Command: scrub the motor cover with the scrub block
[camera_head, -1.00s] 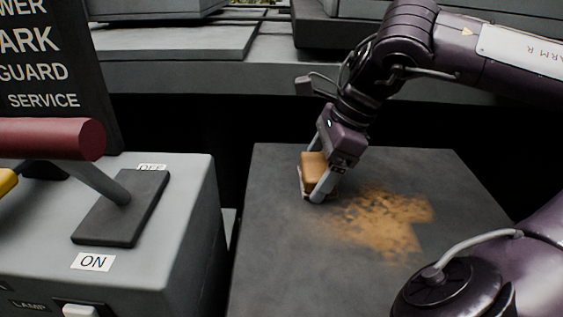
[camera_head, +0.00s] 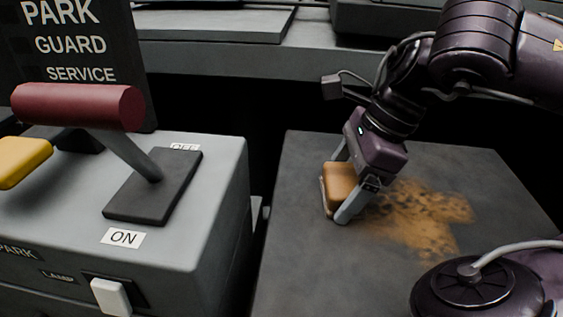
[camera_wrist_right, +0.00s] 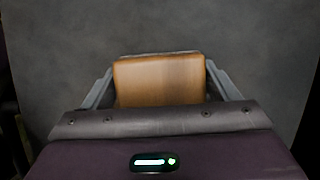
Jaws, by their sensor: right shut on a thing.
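The motor cover (camera_head: 300,255) is a dark grey flat-topped box at the right of the head view. A patchy orange-brown stain (camera_head: 425,215) lies on its top. My right gripper (camera_head: 338,202) is shut on the tan scrub block (camera_head: 340,184), at the left edge of the stain. In the right wrist view the block (camera_wrist_right: 160,80) sits between the two fingers, over plain grey surface. The block is low at the cover; whether it touches is hard to tell. My left gripper is not in view.
Left of the cover stands a grey control box (camera_head: 215,215) with a red-handled lever (camera_head: 80,106), a yellow handle (camera_head: 22,160) and a white switch (camera_head: 110,296). A dark sign (camera_head: 75,45) stands behind it. A dark gap separates box and cover.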

